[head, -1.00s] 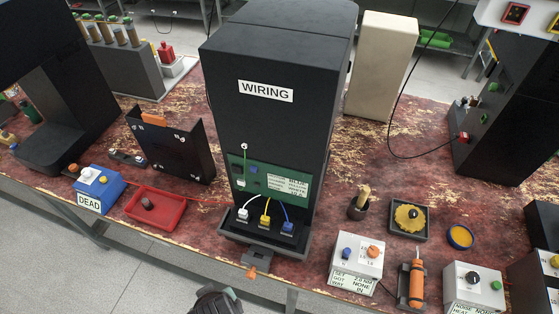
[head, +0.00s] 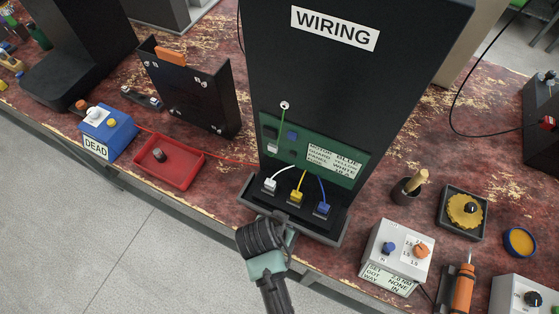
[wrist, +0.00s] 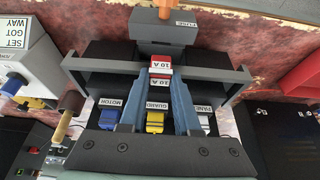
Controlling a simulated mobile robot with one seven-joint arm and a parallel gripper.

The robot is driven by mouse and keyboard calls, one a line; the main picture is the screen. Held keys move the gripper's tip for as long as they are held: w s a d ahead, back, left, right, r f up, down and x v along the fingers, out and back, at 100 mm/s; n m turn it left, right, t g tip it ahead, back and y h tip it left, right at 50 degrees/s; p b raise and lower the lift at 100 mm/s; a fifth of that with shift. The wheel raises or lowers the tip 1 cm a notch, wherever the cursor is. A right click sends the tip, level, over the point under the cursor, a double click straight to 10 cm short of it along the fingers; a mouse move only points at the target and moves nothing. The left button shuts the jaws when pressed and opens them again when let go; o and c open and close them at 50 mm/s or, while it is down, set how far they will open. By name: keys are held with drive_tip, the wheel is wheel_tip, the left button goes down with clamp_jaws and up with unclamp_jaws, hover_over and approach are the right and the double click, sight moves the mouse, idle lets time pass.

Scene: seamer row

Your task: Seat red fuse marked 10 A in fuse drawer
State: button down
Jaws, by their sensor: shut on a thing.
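In the wrist view my gripper (wrist: 157,85) is shut on the red fuse (wrist: 160,71), whose white labels read 10 A. The fuse is held between the two blue-grey fingers, in front of the grey fuse drawer (wrist: 165,47). The drawer sticks out from the foot of the black wiring cabinet (head: 345,90) and has an orange knob (wrist: 178,5). I cannot tell whether the fuse touches the drawer or sits in it. In the head view my arm covers the drawer and the fuse.
White, yellow and blue plugs (head: 296,197) stand on the cabinet's ledge close behind my gripper. A red tray (head: 190,170) with a dark piece lies to the left.

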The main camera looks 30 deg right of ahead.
drive_tip(key=shift+f, duration=2.85)
drive_tip(key=shift+f, duration=0.15)
drive_tip(key=c, duration=0.6)
unclamp_jaws()
